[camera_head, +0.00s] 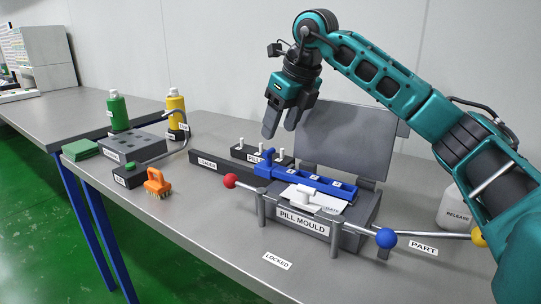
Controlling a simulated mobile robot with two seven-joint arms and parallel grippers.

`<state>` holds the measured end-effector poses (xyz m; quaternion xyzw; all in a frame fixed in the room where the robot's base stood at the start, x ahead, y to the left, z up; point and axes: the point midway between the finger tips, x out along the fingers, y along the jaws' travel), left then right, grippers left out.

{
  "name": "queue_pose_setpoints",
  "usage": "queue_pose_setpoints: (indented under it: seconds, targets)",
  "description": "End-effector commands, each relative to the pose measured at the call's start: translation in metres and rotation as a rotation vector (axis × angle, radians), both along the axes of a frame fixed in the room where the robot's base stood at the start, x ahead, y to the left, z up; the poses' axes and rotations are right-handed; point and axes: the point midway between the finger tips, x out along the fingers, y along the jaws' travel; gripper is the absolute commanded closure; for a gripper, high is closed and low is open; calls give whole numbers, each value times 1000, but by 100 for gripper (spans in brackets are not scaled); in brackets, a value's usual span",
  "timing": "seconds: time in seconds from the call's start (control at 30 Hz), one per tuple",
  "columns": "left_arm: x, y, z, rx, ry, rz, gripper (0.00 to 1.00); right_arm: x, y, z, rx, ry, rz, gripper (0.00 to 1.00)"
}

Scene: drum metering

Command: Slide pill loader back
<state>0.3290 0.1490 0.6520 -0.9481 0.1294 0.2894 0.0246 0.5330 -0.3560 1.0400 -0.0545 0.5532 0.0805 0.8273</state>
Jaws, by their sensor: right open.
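The pill loader, a blue bar (318,183) with small markings on top and a raised knob at its left end, lies across the pill mould (303,222). Its left end is beside the dark rail labelled LOADER (207,163). A white plate with a white knob (304,198) lies on the mould just in front of the blue bar. My right gripper (281,131) hangs open and empty above and behind the loader's left end, fingers pointing down and apart from it. My left gripper is out of view.
A grey upright lid (345,140) stands behind the mould. Rods with red (230,181) and blue (386,238) balls stick out at its sides. An orange brush (157,183), green bottle (118,111) and yellow bottle (176,108) stand left. A white RELEASE container (455,212) is right.

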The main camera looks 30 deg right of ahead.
Motion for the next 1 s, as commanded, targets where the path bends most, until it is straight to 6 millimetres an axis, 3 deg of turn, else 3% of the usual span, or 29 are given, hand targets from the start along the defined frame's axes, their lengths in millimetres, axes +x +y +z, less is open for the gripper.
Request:
queue_pose_setpoints:
  seconds: [0.03, 0.13, 0.4, 0.83, 1.0]
  targets:
    - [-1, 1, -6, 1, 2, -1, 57, 4, 1, -15, 0, 3, 0, 42]
    - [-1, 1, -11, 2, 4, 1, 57, 12, 3, -34, 1, 4, 2, 42]
    - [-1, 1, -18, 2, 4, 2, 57, 27, 6, -68, 1, 0, 3, 42]
    - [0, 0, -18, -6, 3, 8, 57, 30, 7, -75, 1, -1, 3, 43]
    - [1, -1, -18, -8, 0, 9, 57, 30, 7, -75, 2, -1, 2, 60]
